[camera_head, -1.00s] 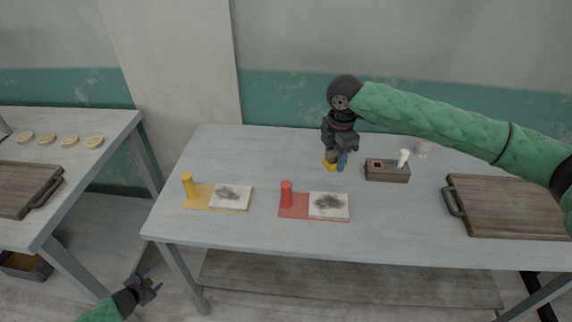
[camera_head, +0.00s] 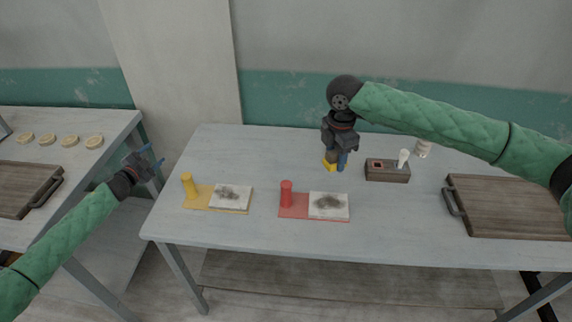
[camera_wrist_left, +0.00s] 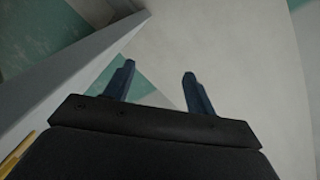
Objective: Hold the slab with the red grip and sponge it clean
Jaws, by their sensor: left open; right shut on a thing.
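A red grip (camera_head: 286,194) stands upright on a red base (camera_head: 292,211). A pale slab (camera_head: 329,199) with a dark smudge lies on that base, right of the grip. A second pale slab (camera_head: 230,191), also smudged, lies on a yellow base (camera_head: 199,201) with an upright yellow grip (camera_head: 188,186). My right gripper (camera_head: 334,167) is shut on a small yellow block (camera_head: 329,164), perhaps the sponge, above the table behind the red-grip slab. My left gripper (camera_head: 153,160) is open and empty, left of the table; its fingers also show apart in the left wrist view (camera_wrist_left: 159,88).
A brown holder (camera_head: 387,175) with a white-topped item stands right of my right gripper, a pale cup (camera_head: 424,149) behind it. A wooden board (camera_head: 510,207) with a handle lies at the right. A left table (camera_head: 100,125) carries several round discs and another board.

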